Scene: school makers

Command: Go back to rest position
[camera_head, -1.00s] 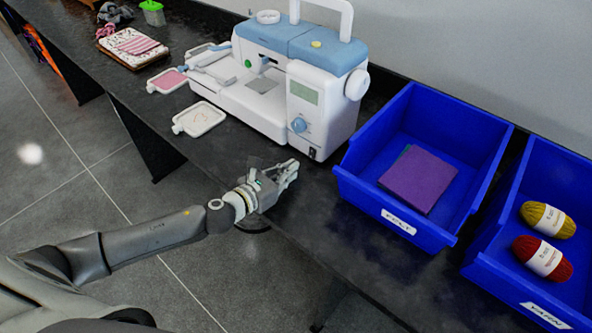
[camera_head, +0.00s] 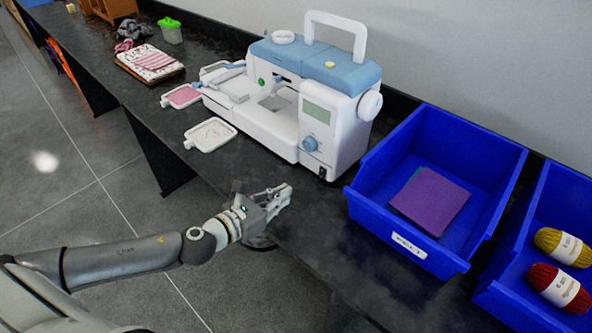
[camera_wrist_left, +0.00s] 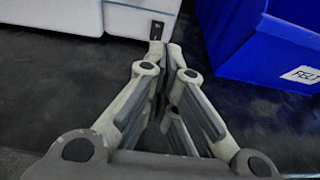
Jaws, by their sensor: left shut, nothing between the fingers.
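My left gripper (camera_head: 283,193) is shut and empty over the front edge of the dark table, in front of the white and blue sewing machine (camera_head: 290,125). In the left wrist view my left gripper (camera_wrist_left: 167,48) has its fingers together. The sewing machine base (camera_wrist_left: 85,14) shows ahead of it on the left and a blue bin (camera_wrist_left: 255,45) on the right. My right gripper is in neither view.
The blue felt bin (camera_head: 375,215) holds purple felt (camera_head: 430,203). A second blue bin (camera_head: 530,300) holds yellow yarn (camera_head: 562,246) and red yarn (camera_head: 558,287). Embroidery hoops (camera_head: 210,134) lie left of the machine. Bare table (camera_head: 330,218) shows right of the gripper.

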